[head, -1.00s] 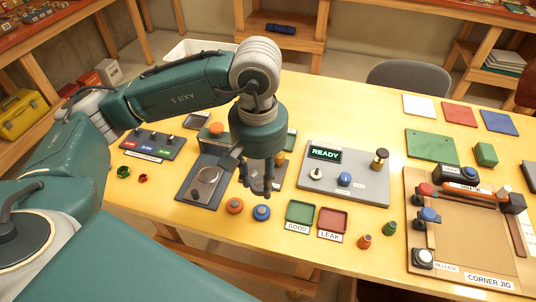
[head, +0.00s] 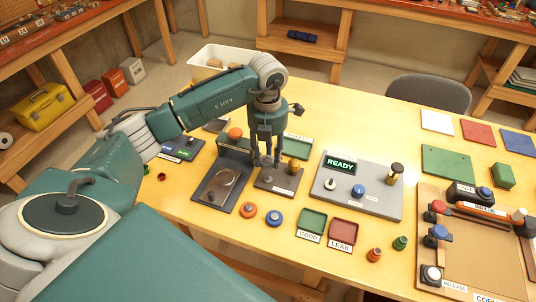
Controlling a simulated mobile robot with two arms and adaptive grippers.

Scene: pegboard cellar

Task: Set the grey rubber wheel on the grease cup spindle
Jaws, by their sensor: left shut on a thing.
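My left gripper (head: 267,160) points down, shut on a small grey thing at its fingertips that appears to be the grey rubber wheel (head: 267,162); the fingers hide most of it. It is over the back left part of a small dark plate (head: 278,182), which appears to be the grease cup station. A brass-coloured cup (head: 293,168) stands on this plate, just right of the fingers. I cannot make out the spindle, or whether the wheel touches it. My right gripper is not in view.
An orange wheel (head: 247,211) and a blue wheel (head: 274,217) lie in front. The grey READY panel (head: 380,203) is at right. Green (head: 312,222) and red (head: 345,231) trays are nearer.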

